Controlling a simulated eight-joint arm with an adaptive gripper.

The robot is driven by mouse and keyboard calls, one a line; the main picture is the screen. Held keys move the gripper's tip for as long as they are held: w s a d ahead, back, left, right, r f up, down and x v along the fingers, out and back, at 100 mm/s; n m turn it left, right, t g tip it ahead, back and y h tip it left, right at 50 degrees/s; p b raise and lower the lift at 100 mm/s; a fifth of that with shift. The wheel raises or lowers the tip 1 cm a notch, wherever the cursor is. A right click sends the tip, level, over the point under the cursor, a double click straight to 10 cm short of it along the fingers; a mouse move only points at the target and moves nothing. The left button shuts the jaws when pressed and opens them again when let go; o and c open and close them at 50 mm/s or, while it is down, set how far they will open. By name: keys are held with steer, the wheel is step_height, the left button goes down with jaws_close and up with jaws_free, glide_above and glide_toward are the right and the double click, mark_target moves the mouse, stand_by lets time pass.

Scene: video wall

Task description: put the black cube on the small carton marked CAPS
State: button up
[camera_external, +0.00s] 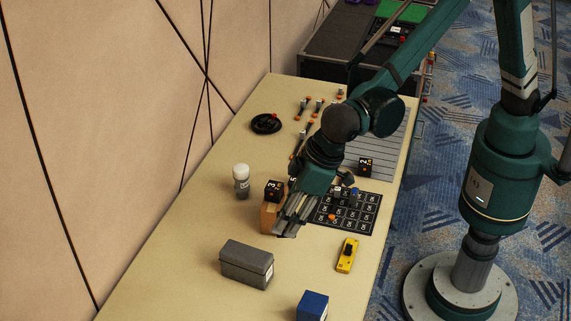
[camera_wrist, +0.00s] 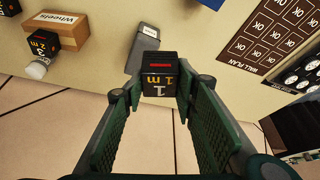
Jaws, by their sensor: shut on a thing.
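My gripper (camera_wrist: 160,88) is shut on a black cube with a red bar and the marking "1 m" (camera_wrist: 161,72), held between the fingertips in the wrist view. The brown carton reads "Wheels" in the wrist view (camera_wrist: 62,19). A third black cube (camera_external: 366,166) stands farther back. No CAPS marking is legible.
A grey box (camera_external: 243,265) with an unreadable label stands at the front left. A blue box (camera_external: 312,306), a yellow tool (camera_external: 347,256), a white-capped jar (camera_external: 241,182) and a dark OK grid (camera_external: 348,213) are nearby. Bare table lies between the boxes and the yellow tool.

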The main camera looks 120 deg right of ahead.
steer(key=s+a+n+p, duration=0.1)
steer(key=a, duration=1.2)
steer(key=shift+s+d+f, duration=0.1)
steer(key=shift+f, duration=1.15)
steer(key=shift+s+d+f, duration=0.1)
steer(key=shift+f, duration=1.15)
steer(key=shift+w, duration=0.1)
glide_toward(305, 303)
steer(key=shift+w+d+f, duration=0.25)
steer(key=shift+w+d, duration=0.2)
steer(key=shift+w, duration=0.3)
steer(key=shift+f+b, duration=0.45)
steer(key=shift+f, duration=1.4)
steer(key=shift+f, duration=0.15)
